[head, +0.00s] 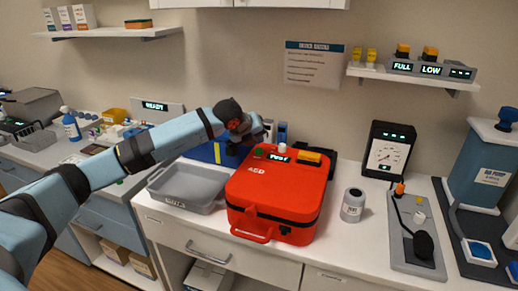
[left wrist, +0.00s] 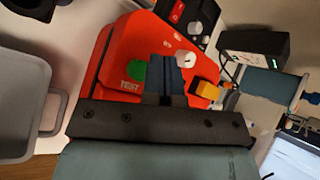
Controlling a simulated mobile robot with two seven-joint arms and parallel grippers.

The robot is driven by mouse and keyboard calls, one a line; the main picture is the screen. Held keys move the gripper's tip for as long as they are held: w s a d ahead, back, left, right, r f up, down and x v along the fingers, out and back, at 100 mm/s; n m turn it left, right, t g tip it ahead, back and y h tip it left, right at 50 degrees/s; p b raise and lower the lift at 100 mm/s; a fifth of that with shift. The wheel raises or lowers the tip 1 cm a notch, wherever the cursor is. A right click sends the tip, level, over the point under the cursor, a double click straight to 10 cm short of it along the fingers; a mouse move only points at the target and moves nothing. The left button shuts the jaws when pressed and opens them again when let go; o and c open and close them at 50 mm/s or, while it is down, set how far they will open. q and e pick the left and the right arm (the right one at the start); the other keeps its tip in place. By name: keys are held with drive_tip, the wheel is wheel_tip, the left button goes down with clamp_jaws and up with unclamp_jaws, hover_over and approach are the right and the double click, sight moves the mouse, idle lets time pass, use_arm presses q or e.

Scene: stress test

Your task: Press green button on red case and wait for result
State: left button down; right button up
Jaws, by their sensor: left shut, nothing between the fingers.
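The red case (head: 272,200) stands closed on the white counter, its handle toward the front. On its top are a green button (head: 259,152), a small lit display (head: 279,158), a white knob (head: 283,148) and a yellow-orange part (head: 308,156). My left gripper (head: 262,134) is shut and empty at the back left of the case top. In the left wrist view, the shut fingers (left wrist: 167,72) lie just beside the green button (left wrist: 138,73), which has a TEST label by it. They partly cover its side; I cannot tell whether they touch it. My right gripper is not in view.
A grey tray (head: 187,205) sits close to the left of the case, with a blue item behind it. A grey canister (head: 353,204) stands to the right, then a gauge box (head: 389,150) and a grey plate with a black knob (head: 415,238). Bare counter lies in front right.

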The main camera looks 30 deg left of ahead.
sight(257, 149)
use_arm(q)
drive_tip(key=shift+r, duration=0.15)
drive_tip(key=shift+r+p, duration=0.8)
drive_tip(key=shift+r, duration=1.65)
